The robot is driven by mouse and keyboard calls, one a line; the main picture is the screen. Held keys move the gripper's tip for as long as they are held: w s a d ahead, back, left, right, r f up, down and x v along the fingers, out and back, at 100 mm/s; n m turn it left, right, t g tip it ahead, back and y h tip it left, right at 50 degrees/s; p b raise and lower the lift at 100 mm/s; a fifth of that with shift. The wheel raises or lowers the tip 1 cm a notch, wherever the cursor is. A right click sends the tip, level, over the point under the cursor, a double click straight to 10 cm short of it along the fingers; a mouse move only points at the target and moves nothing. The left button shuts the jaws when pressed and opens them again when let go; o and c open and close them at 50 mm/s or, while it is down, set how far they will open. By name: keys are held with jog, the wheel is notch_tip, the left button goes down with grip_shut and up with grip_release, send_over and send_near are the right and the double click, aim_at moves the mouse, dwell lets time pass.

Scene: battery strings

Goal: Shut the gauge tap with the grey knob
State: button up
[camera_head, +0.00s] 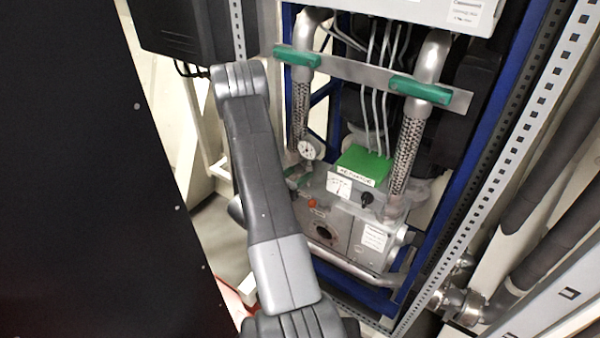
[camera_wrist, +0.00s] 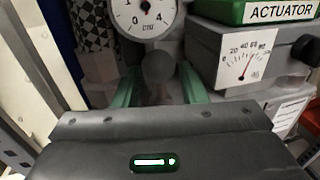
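The gauge tap's grey knob (camera_wrist: 158,66) shows as a dark, rounded shape just below the round white gauge (camera_wrist: 147,14) in the wrist view. My gripper (camera_wrist: 160,78) has two green fingers, one on each side of the knob. The fingers stand apart, and a gap shows between each finger and the knob; whether they reach level with it in depth I cannot tell. In the head view the gauge (camera_head: 307,150) sits at the foot of the left braided pipe. My arm hides most of my gripper and the knob there.
A grey box with a small meter (camera_wrist: 247,58) and a black knob (camera_wrist: 306,50) stands to the right. A green actuator block (camera_head: 362,163) sits on it. Two pipes with green handles (camera_head: 298,57) rise inside a blue frame. A dark panel (camera_head: 90,190) fills the left.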

grip_shut()
jog(key=shift+w, duration=0.1)
jog(key=shift+r, duration=0.1)
